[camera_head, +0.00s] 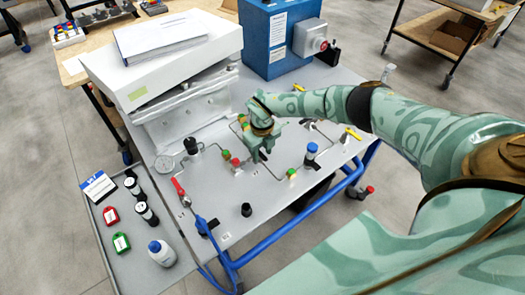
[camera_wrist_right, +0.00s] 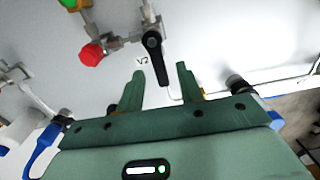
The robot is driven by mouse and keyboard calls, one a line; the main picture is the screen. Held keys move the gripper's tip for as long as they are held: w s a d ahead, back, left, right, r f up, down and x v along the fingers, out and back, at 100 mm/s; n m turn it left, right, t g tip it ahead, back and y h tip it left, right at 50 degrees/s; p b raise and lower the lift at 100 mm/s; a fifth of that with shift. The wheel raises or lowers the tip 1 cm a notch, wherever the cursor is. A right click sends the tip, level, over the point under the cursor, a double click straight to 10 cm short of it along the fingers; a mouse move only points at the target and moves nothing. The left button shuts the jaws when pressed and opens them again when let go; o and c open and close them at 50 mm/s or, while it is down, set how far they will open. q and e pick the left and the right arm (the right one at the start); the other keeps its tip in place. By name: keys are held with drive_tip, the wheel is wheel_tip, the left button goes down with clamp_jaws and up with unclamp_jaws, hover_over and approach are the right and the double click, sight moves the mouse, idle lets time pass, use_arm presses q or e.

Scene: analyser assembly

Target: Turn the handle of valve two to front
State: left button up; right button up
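Valve two has a black lever handle (camera_wrist_right: 157,60), seen in the right wrist view beside a printed "V2" label (camera_wrist_right: 143,60). The handle runs from its hub at the top down toward my gripper, and its free end lies between the two fingers. My right gripper (camera_wrist_right: 161,88) is open, with a visible gap on each side of the handle. In the head view my right gripper (camera_head: 262,152) is over the middle of the grey panel (camera_head: 225,205) and largely covers valve two. My left gripper is not in view.
A red knob (camera_wrist_right: 92,54) sits left of the valve; in the head view, red (camera_head: 235,162) and green (camera_head: 226,155) knobs are close to my gripper. A blue box (camera_head: 268,45) stands behind.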

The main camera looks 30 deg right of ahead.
sight(262, 156)
wheel_tip(262, 156, up, 16)
drive_tip(key=p, duration=0.3)
drive_tip(key=shift+a, duration=0.1)
idle(0.3)
